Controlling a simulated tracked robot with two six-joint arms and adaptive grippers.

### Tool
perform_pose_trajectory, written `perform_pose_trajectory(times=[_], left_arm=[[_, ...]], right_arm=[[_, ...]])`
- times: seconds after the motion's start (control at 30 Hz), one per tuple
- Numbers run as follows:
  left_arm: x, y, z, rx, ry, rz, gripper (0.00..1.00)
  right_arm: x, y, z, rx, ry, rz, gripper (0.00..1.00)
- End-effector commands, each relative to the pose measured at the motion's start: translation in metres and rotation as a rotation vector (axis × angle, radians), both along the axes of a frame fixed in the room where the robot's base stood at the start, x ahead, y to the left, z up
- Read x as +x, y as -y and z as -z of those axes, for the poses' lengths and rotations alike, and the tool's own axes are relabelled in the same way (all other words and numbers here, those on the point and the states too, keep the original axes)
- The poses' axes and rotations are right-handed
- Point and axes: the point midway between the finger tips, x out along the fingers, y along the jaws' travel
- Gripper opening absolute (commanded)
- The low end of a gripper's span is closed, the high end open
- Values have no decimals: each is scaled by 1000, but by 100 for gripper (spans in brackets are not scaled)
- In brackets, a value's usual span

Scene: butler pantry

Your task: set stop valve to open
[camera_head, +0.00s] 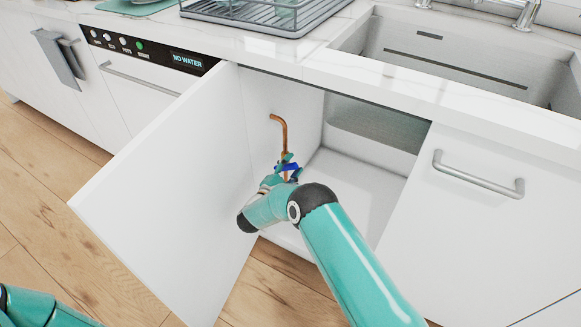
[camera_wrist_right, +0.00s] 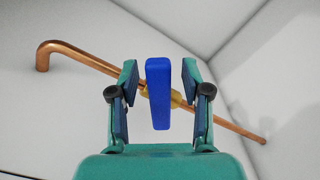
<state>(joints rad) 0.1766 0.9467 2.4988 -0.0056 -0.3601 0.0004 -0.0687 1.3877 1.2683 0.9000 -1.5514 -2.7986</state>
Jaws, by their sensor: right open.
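The stop valve sits on a copper pipe (camera_head: 280,130) inside the open cabinet under the sink. Its blue lever handle (camera_wrist_right: 158,100) lies across the pipe, not along it; the brass valve body behind is partly hidden. In the head view the blue handle (camera_head: 289,167) is small and partly covered by my gripper. My right gripper (camera_wrist_right: 160,78) is open, with one finger on each side of the handle and a visible gap on both sides. In the head view the right gripper (camera_head: 283,171) is at the pipe. My left gripper is out of view.
The white cabinet door (camera_head: 170,190) stands open on the left. The dishwasher panel display (camera_head: 188,61) reads "NO WATER". A closed cabinet front with a bar handle (camera_head: 478,178) is on the right. The sink (camera_head: 450,60) and a dish rack (camera_head: 265,15) are above.

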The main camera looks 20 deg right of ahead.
Motion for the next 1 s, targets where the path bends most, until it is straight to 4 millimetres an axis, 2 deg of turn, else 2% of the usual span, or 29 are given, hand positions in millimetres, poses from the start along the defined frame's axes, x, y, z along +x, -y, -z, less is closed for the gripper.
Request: perform_pose_trajectory(times=[0.27,0.7,1.0], left_arm=[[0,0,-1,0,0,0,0],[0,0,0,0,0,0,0],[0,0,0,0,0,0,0]], right_arm=[[-11,-17,1,0,-3,-5,48],[-62,-81,1,0,-1,-3,48],[-74,-95,1,0,-1,1,48]])
